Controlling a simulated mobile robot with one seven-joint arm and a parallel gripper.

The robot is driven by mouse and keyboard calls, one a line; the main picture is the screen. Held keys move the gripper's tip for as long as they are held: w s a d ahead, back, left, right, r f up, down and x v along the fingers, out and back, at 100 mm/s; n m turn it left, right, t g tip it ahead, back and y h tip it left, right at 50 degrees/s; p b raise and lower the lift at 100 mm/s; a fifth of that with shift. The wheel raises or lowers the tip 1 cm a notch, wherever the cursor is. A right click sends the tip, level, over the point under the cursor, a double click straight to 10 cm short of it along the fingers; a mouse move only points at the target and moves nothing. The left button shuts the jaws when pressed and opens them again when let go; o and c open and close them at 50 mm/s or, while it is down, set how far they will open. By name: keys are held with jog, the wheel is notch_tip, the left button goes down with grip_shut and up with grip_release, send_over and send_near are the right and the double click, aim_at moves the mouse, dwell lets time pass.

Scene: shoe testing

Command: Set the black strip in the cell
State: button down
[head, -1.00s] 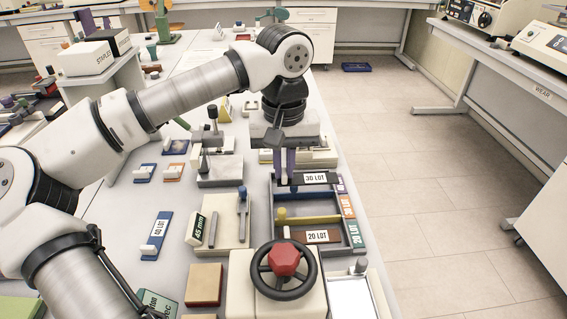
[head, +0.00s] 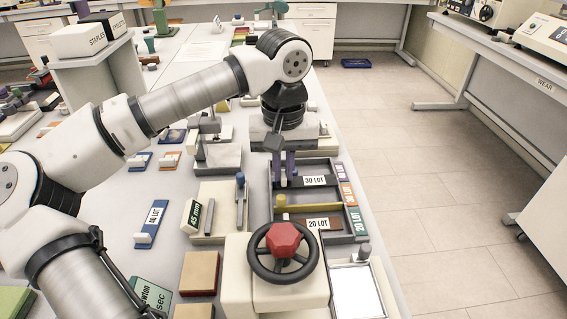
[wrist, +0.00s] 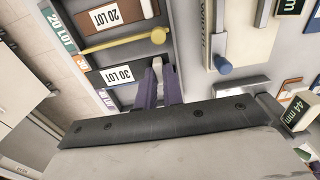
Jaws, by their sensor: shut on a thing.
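The black strip (head: 314,181) has a white "30 LOT" label and lies level over the far part of the grey divided tray (head: 362,240). It also shows in the wrist view (wrist: 97,80). My gripper (head: 284,180), with purple fingers, is shut on the pale knob (wrist: 157,63) at the strip's end. In the wrist view the strip lies along the tray's cells, beyond the yellow strip (wrist: 115,43). I cannot tell whether it rests on the cell floor or hangs just above. A brown "20 LOT" strip (head: 299,224) lies in the near cell.
A red-hubbed black handwheel (head: 283,253) stands just in front of the tray. Open floor (head: 430,200) is at right.

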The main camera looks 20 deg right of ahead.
aim_at(283, 185)
jog(key=shift+f+b, duration=0.4)
jog(key=shift+f, duration=0.45)
jog(key=shift+f+b, duration=1.4)
jog(key=shift+f, duration=0.1)
dwell(1.1)
jog(key=c, duration=1.5)
grip_release()
jog(key=shift+o, duration=0.2)
notch_tip(283, 185, up, 14)
jog(key=shift+d+f, duration=0.1)
